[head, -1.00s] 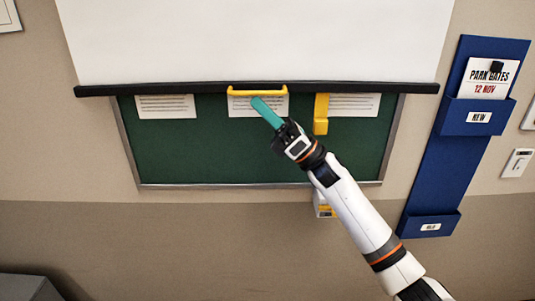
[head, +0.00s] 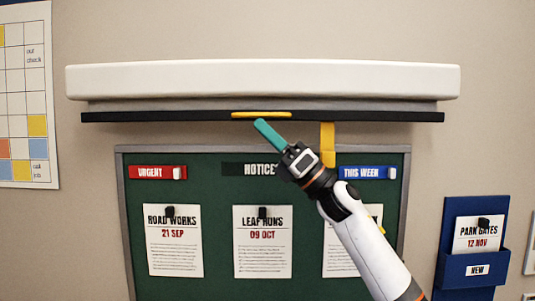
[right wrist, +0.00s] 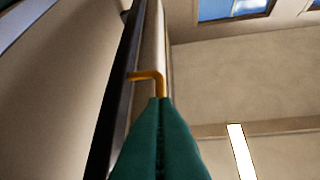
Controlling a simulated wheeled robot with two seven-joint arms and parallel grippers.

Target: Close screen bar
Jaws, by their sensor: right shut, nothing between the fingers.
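The screen's black bottom bar (head: 380,116) hangs level just below the white screen housing (head: 260,80), with only a narrow grey strip of screen between them. A yellow handle (head: 262,114) sits at the bar's middle. My right gripper (head: 262,125) has teal fingers, shut together and empty, with their tips just under the handle. In the right wrist view the teal fingers (right wrist: 160,140) point at the bent yellow handle (right wrist: 150,76), beside the dark bar (right wrist: 115,100). I cannot tell whether they touch. My left gripper is out of view.
A green notice board (head: 220,190) with pinned papers is below the bar. A yellow piece (head: 328,145) stands at its top edge, right of my gripper. A blue wall holder (head: 475,270) is at lower right and a wall chart (head: 25,100) at left.

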